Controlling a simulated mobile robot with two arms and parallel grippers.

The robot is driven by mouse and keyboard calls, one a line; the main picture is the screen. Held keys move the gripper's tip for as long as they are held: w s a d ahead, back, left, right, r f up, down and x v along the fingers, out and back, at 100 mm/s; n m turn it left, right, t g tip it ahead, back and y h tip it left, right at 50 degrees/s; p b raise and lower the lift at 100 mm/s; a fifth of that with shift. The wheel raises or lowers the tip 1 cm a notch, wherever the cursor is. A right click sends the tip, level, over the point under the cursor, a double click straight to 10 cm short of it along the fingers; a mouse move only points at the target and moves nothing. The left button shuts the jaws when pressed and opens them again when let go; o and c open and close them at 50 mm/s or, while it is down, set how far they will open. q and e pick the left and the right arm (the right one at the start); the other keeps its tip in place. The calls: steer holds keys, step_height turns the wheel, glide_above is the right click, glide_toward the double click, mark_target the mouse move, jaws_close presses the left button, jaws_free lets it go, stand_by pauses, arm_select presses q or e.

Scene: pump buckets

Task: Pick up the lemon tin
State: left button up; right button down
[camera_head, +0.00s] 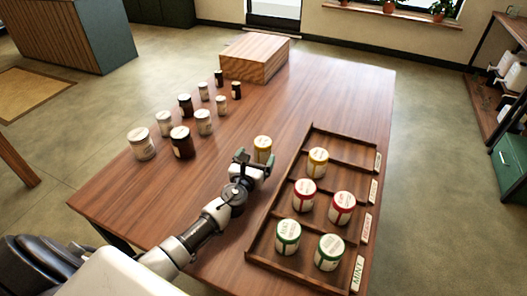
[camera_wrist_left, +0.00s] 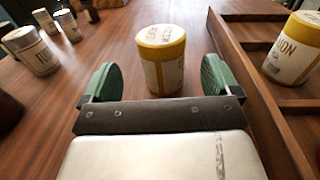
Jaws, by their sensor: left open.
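A lemon tin (camera_head: 262,147), white with a yellow lid and yellow base band, stands upright on the table just left of the wooden rack. In the left wrist view the same tin (camera_wrist_left: 161,58) stands ahead of my gripper, centred between its fingers. My left gripper (camera_head: 254,163) is open, with its green finger pads (camera_wrist_left: 160,80) apart on either side of the tin's near edge. I see no contact. A second yellow-lidded tin (camera_head: 317,162) stands in the rack; it also shows at the right of the left wrist view (camera_wrist_left: 293,48). My right gripper is not in view.
The rack (camera_head: 268,217) holds red-lidded tins (camera_head: 304,194) and green-lidded tins (camera_head: 288,236), with label cards on its right edge. Several jars (camera_head: 204,122) stand at the table's left. A wooden box (camera_head: 255,59) sits at the far end. The table between is clear.

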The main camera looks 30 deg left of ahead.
mark_target(263, 145)
arm_select(q)
steer(key=shift+w, duration=0.4)
steer(key=shift+w+a, duration=0.1)
steer(key=shift+w, duration=0.2)
steer(key=w, duration=0.4)
steer(key=shift+w+a+b, duration=0.15)
steer(key=shift+w+b, duration=0.1)
steer(key=shift+b, duration=0.15)
steer(key=shift+w, duration=0.15)
steer(key=shift+r, duration=0.15)
steer(key=shift+c, duration=0.8)
steer(key=c, duration=0.9)
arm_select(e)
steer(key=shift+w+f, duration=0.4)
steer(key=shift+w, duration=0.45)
